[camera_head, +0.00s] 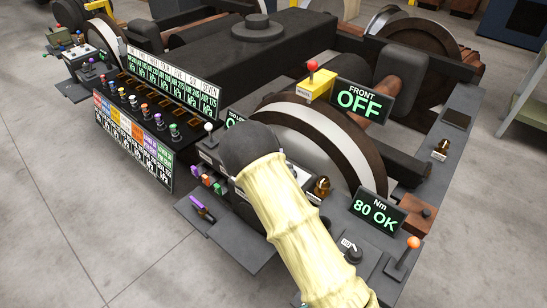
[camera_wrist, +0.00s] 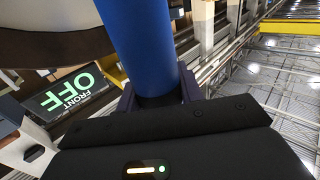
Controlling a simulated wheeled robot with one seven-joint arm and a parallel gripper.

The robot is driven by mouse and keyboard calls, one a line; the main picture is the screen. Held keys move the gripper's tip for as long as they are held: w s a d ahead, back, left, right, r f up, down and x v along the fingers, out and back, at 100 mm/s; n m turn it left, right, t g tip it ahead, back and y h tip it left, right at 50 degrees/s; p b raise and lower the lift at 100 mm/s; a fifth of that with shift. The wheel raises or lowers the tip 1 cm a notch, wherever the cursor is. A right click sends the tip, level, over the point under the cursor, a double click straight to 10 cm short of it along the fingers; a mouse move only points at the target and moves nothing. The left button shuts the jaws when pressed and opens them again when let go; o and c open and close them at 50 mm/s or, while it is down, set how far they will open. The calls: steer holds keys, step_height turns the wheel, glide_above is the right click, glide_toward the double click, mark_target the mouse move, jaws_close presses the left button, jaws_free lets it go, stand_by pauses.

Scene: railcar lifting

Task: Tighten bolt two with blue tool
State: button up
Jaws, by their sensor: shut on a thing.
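In the wrist view my gripper (camera_wrist: 158,94) is shut on a thick blue cylindrical shaft, the blue tool (camera_wrist: 140,42). The shaft runs up out of the top of that view, so its working end is hidden. In the head view my cream-sleeved arm reaches up from the bottom, and its dark end covers the gripper and the tool. A brass bolt (camera_head: 322,187) stands just right of my arm. Another brass bolt (camera_head: 441,148) stands on the right side of the frame. I cannot tell which is bolt two, nor whether the tool touches a bolt.
A display (camera_head: 378,212) reads "Nm 80 OK". A large wheel (camera_head: 325,138) stands behind my arm. A panel (camera_head: 145,112) with coloured labels and knobs is at left. An orange-knobbed lever (camera_head: 407,252) is at right.

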steer(key=shift+r+p, duration=1.35)
steer(key=shift+r, duration=1.65)
